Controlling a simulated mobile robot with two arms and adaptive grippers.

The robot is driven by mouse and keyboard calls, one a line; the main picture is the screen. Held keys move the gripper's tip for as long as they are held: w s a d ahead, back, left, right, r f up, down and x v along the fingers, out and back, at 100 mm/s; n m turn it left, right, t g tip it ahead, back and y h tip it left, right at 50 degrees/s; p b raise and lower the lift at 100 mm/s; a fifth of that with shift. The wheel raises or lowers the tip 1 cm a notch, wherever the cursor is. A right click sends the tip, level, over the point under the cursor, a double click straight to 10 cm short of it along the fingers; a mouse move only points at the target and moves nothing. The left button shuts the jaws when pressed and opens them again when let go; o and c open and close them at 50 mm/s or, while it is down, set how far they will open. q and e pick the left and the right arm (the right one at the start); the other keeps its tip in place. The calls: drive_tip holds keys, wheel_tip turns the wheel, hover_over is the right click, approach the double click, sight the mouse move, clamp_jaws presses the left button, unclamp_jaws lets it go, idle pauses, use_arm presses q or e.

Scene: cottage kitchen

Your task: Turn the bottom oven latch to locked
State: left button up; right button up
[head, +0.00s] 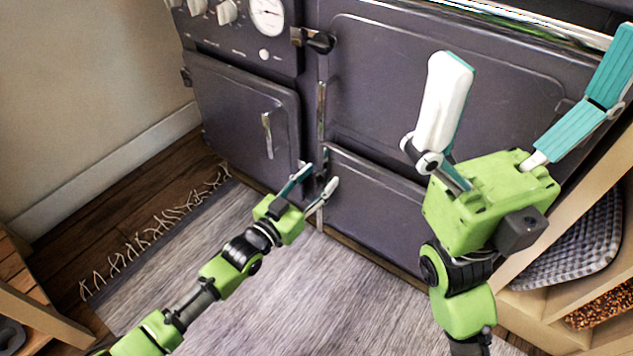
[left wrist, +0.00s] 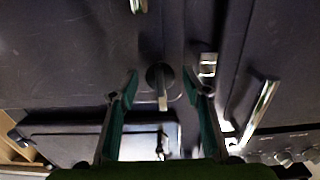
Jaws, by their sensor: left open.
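The bottom oven latch (left wrist: 160,76) shows in the left wrist view as a dark round knob with a pale lever pointing down in the picture. It lies between the two fingers of my left gripper (left wrist: 162,86), which is open; I cannot tell whether either finger touches it. In the head view my left gripper (head: 319,178) is low at the oven front, beside the upper left edge of the bottom oven door (head: 375,208), and largely hides the latch. My right gripper (head: 540,48) is open and empty, raised in front of the right side of the oven.
A larger door (head: 430,95) sits above, with a black-handled latch (head: 318,41) at its upper left. A small left door (head: 240,105) has a chrome handle (head: 267,135). A grey rug (head: 240,300) covers the floor. A wooden shelf (head: 600,225) stands close at the right.

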use_arm(q)
clamp_jaws()
